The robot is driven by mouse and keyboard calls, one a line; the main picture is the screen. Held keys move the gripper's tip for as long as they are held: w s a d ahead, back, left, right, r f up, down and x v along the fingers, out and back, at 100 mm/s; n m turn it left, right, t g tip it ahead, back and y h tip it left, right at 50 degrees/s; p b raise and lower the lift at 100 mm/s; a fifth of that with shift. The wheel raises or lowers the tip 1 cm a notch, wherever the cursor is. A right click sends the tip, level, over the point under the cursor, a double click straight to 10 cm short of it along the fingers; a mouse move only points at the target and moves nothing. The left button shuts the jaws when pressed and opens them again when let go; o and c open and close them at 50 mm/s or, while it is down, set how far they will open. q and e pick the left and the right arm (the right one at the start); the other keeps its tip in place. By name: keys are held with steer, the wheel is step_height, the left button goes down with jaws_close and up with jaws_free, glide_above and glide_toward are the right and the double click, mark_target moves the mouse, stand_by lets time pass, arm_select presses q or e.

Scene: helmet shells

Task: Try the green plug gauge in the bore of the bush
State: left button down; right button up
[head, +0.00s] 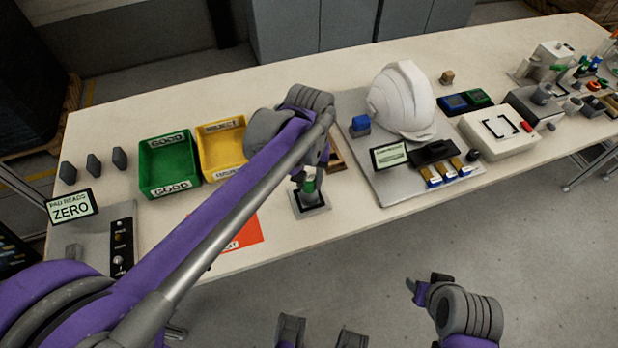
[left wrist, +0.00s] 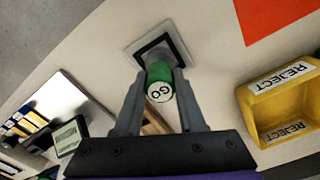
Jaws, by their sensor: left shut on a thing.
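The green plug gauge (left wrist: 158,92) has a white end marked GO that faces my left wrist camera. My left gripper (left wrist: 161,80) is shut on it, one finger on each side. In the head view the green gauge (head: 309,187) shows between the fingers of my left gripper (head: 307,181), over a small pale plate (head: 322,209) with a black square.
A green GOOD bin (head: 168,166) and a yellow REJECT bin (head: 222,148) stand left of the plate. A red REJECT sheet (head: 246,236) lies at the front edge. To the right, a grey board (head: 385,190) carries a white helmet shell (head: 402,100) and a small display (head: 389,156).

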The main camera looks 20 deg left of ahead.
arm_select(q)
steer(key=shift+f, duration=0.25)
stand_by(0.6)
steer(key=shift+r, duration=0.25)
stand_by(1.8)
steer(key=shift+f, duration=0.25)
stand_by(0.8)
steer(key=shift+r, duration=0.15)
stand_by(0.5)
steer(key=shift+r+p, duration=2.45)
steer(key=shift+r, duration=0.45)
